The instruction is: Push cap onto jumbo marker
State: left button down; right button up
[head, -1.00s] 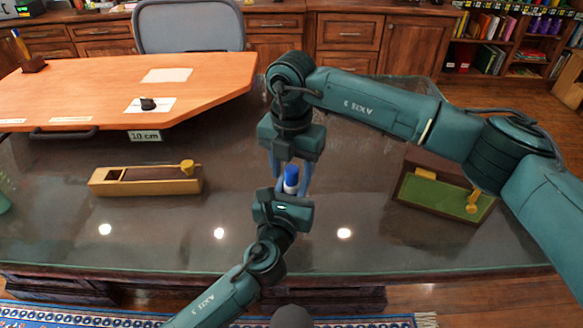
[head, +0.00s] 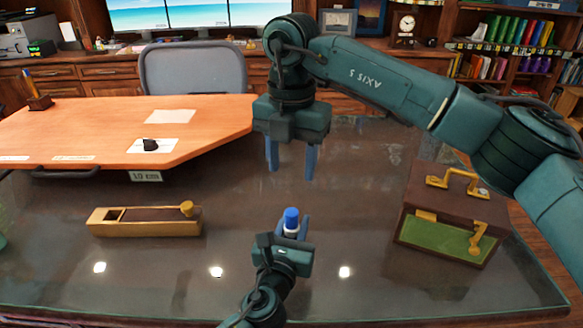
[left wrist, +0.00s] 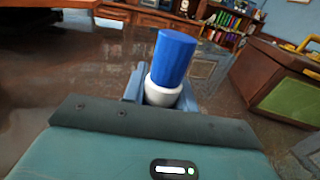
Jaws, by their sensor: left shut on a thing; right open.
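The jumbo marker (head: 292,234) has a white body and stands upright in my left gripper (head: 293,229), which is shut on it. Its blue cap (head: 291,217) sits on its top end. In the left wrist view the blue cap (left wrist: 174,58) rises above the white collar of the marker (left wrist: 163,92), tilted slightly, between the fingers of my left gripper (left wrist: 160,88). The lower part of the marker is hidden. My right gripper (head: 291,170) is open and empty, pointing down, above and beyond the cap and apart from it.
A wooden box with a sliding lid (head: 145,221) lies on the glass table (head: 330,200) at left. A brown case with a green front (head: 450,235) stands at right. An orange raised board (head: 90,125) fills the back left. The table around the marker is clear.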

pick_arm(q)
jog(key=c, duration=1)
grip_release()
jog(key=shift+c, duration=0.2)
jog(key=v, duration=1.3)
jog(key=shift+s, duration=0.1)
jog(key=shift+s+a+f, duration=0.1)
